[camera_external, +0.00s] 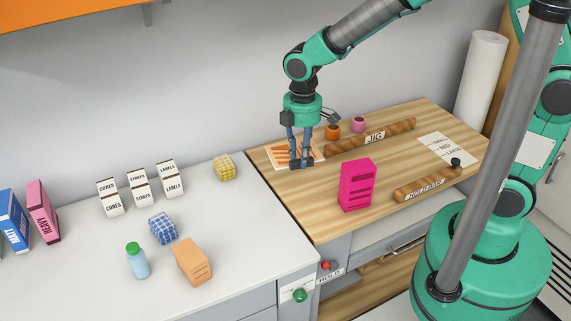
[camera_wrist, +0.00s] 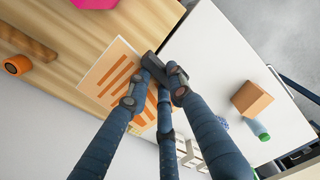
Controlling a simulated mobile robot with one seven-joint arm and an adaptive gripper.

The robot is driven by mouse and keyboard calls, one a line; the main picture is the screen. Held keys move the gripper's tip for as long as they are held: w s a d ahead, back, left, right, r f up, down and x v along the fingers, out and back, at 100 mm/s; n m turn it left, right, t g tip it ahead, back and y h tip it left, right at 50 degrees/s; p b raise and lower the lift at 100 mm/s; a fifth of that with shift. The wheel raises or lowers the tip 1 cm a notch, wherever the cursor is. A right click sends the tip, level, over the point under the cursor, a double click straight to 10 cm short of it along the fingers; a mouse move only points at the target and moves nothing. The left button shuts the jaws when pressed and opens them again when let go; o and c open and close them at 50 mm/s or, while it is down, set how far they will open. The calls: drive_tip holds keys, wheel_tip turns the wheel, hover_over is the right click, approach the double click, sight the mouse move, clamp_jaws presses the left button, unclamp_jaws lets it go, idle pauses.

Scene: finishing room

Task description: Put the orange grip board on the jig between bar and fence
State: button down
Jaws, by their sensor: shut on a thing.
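The orange grip board (camera_external: 280,155) is a pale sheet with orange stripes at the back left of the wooden bench top. It also shows in the wrist view (camera_wrist: 118,50). My gripper (camera_external: 301,164) points down at the board's edge nearest the white counter, its dark fingers closed together there. In the wrist view the fingertips (camera_wrist: 158,72) cover part of that edge, so the exact contact is hidden. The board looks flat at bench level; I cannot tell if it is lifted. The fence marked JIG (camera_external: 391,132) lies at the back, the HOLD BAR (camera_external: 428,184) at the front right.
A magenta block (camera_external: 356,186) stands between fence and bar, towards the left. Orange (camera_external: 333,132) and pink (camera_external: 359,124) rolls sit behind the fence. A sign card (camera_external: 447,149) lies right. The white counter (camera_external: 235,235) holds boxes and a bottle.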

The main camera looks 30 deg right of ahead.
drive_tip(key=w+d+m+p, duration=0.1)
drive_tip(key=w+d+m, duration=0.3)
drive_tip(key=d, duration=1)
drive_tip(key=w+d+m, duration=0.1)
drive_tip(key=d+m, duration=0.6)
drive_tip(key=d, duration=0.7)
drive_tip(key=w+d+m+p, duration=0.1)
drive_tip(key=w+d+m, duration=0.3)
drive_tip(key=d, duration=1)
wheel_tip(320, 180, down, 11)
drive_tip(key=s+m, duration=0.1)
drive_tip(key=shift+s, duration=0.15)
drive_tip(key=shift+f+b, duration=0.55)
drive_tip(key=shift+f, duration=2.6)
drive_tip(key=shift+f+b, duration=0.4)
drive_tip(key=shift+f, duration=1.45)
